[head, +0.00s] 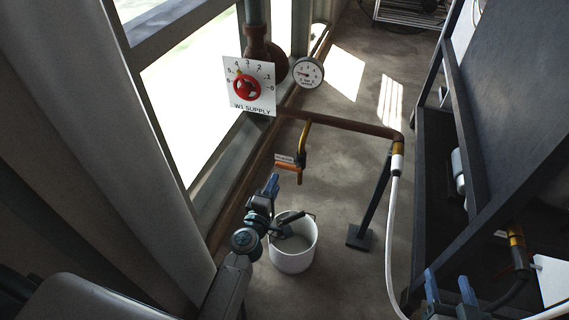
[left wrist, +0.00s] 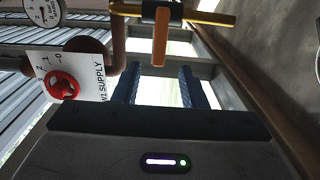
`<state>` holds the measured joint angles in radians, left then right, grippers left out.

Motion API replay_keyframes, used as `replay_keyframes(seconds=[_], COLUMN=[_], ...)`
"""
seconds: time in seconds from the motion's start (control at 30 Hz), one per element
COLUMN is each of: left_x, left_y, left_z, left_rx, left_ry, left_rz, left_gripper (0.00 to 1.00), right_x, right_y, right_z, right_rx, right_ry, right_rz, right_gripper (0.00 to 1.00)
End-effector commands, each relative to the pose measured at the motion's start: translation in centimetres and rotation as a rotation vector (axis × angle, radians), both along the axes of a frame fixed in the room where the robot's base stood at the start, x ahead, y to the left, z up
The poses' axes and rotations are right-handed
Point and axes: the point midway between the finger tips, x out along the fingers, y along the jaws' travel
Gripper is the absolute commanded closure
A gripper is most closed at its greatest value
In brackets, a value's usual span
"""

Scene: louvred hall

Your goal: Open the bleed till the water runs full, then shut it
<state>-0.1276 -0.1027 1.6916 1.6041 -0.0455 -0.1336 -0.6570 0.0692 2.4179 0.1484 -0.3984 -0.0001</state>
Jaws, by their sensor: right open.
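The bleed is a brass drop pipe (head: 304,138) with an orange lever (head: 288,168) and a small white tag, hanging from the brown pipe. In the left wrist view the orange lever (left wrist: 160,40) points toward my gripper. My left gripper (head: 272,184) is just below and left of the lever; its blue fingers (left wrist: 160,80) are apart, with the lever's end just beyond and between the tips. No contact shows. A white bucket (head: 293,259) stands below, partly hidden by my left arm. I see no water stream. My right gripper (head: 450,287) is open and empty at the lower right.
A red handwheel (head: 247,88) sits on a numbered "W1 SUPPLY" plate (head: 236,70), beside a round gauge (head: 308,72). The brown pipe (head: 350,126) runs right to a white hose (head: 393,210) and a post (head: 372,200). A dark frame (head: 430,180) stands at right.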

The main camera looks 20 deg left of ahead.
Motion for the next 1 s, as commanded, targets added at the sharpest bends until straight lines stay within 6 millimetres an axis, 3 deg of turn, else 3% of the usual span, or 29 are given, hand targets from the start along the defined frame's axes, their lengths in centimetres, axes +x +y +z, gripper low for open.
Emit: replay_keyframes(seconds=[0.27,0.47,1.0], left_x=[4.0,6.8,8.4], left_y=[-0.1,-0.2,-0.3], left_z=[0.2,0.1,0.1], left_rx=[0.0,0.002,0.002], left_ry=[-0.002,-0.003,-0.001], left_rz=[-0.002,-0.002,-0.001], left_gripper=[0.62,0.62,0.62], right_x=[-0.6,-0.2,-0.2], right_y=[0.1,0.0,0.0], right_z=[-1.0,-0.5,-0.6], right_rx=[0.003,0.001,0.001], right_ry=[0.056,0.023,0.02], right_rz=[0.004,0.001,0.001], right_gripper=[0.44,0.44,0.44])
